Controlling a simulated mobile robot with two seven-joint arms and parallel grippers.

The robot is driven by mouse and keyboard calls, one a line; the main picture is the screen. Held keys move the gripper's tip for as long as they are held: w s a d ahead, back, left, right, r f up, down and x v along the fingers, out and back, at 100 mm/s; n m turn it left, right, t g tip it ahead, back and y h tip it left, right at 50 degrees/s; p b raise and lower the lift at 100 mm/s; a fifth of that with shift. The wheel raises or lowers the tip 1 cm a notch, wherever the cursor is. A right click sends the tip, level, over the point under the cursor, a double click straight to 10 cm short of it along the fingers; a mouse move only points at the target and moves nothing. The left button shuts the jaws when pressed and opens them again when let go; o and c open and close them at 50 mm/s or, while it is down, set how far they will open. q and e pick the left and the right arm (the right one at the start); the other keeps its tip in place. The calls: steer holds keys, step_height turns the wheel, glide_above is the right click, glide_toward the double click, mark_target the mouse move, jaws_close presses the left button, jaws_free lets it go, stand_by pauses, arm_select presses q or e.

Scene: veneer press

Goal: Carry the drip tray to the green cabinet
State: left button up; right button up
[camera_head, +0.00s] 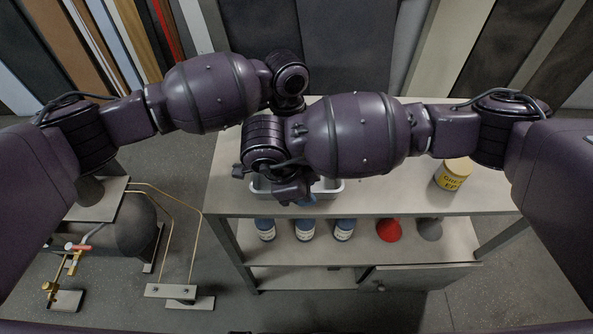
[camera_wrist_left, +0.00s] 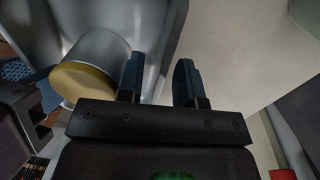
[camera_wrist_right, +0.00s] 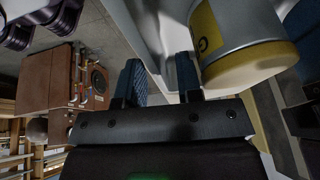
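The grey drip tray (camera_head: 330,187) rests on the bench top, mostly hidden under my arms in the head view. In the left wrist view its wall (camera_wrist_left: 168,30) runs between the two separated fingers of my left gripper (camera_wrist_left: 160,80). In the right wrist view the tray wall (camera_wrist_right: 160,35) likewise passes between the separated fingers of my right gripper (camera_wrist_right: 160,78). A can (camera_wrist_left: 95,62) with a yellowish lid shows by the tray in the left wrist view and seems to be inside it. I see no green cabinet.
A yellow-labelled glue can (camera_head: 453,175) stands on the right of the bench (camera_head: 400,198). A dark tank (camera_head: 125,232) with pipes stands at left. Panels line the back.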

arm_select(q)
steer(key=shift+f, duration=0.4)
arm_select(e)
steer(key=shift+d+f, duration=0.15)
steer(key=shift+f, duration=0.25)
arm_select(q)
jaws_close()
arm_select(e)
jaws_close()
